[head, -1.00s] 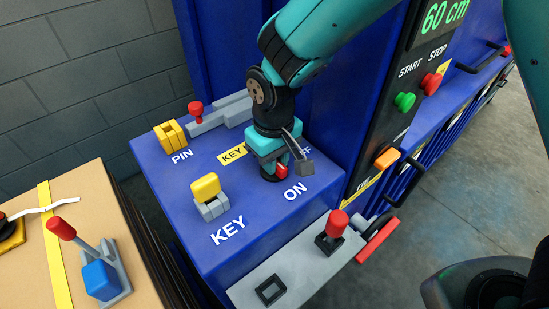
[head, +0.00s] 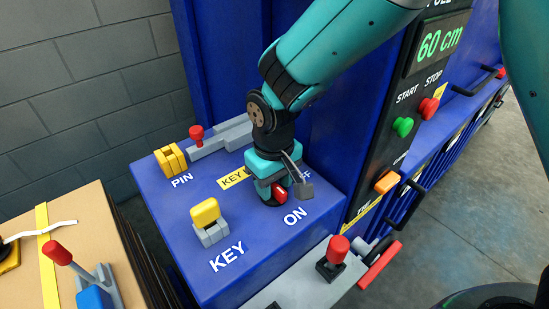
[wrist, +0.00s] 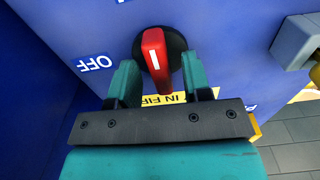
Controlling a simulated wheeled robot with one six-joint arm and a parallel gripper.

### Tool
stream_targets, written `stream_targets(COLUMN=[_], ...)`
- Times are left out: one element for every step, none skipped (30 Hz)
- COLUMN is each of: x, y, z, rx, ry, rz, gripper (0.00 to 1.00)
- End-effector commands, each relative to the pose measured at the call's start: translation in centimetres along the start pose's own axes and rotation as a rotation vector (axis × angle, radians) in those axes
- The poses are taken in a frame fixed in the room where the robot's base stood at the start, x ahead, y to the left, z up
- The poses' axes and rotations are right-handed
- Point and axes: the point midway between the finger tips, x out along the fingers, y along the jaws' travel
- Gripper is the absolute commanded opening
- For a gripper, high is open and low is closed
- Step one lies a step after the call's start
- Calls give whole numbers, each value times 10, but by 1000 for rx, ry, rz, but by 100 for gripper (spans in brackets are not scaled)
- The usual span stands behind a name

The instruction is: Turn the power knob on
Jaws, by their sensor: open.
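The power knob (wrist: 153,55) is a red handle with a white line on a round black base. It also shows in the head view (head: 280,192), on the blue panel between the ON label (head: 295,217) and the partly hidden OFF label (head: 306,175). My gripper (wrist: 157,70) is open and down at the panel, with one teal finger on each side of the handle. In the wrist view, gaps show between the fingers and the handle; I cannot tell whether either finger touches it.
A yellow key in a grey holder (head: 207,222) stands left of the gripper. A yellow block (head: 171,160) is beside the PIN label. A tall blue column (head: 325,150) rises close behind the gripper. A red-topped lever (head: 337,250) stands at the front right.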

Motion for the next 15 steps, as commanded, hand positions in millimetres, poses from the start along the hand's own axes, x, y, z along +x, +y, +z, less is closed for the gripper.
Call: stream_targets(x=[-6, -10, -17, -23, -29, -39, -47, -55, -66, -73, -82, -92, -100, -107, -116], y=[0, 0, 0, 0, 0, 0, 0, 0, 0, 0, 0, 0, 0, 0, 0], z=[-1, -1, -1, -1, -1, -1, -2, -1, -1, -1, -1, -1, -1, -1, 0], rx=[0, 0, 0, 0, 0, 0, 0, 0, 0, 0, 0, 1, 1, 1, 1], ry=[4, 5, 6, 7, 7, 9, 10, 10, 10, 9, 9, 8, 8, 8, 8], rz=[0, -1, -1, -1, -1, -1, -1, -1, -1, -1, -1, -1, -1, -1, -1], gripper=[45, 45, 45, 45, 45, 45, 45, 45, 45, 45, 45, 45, 45, 45, 45])
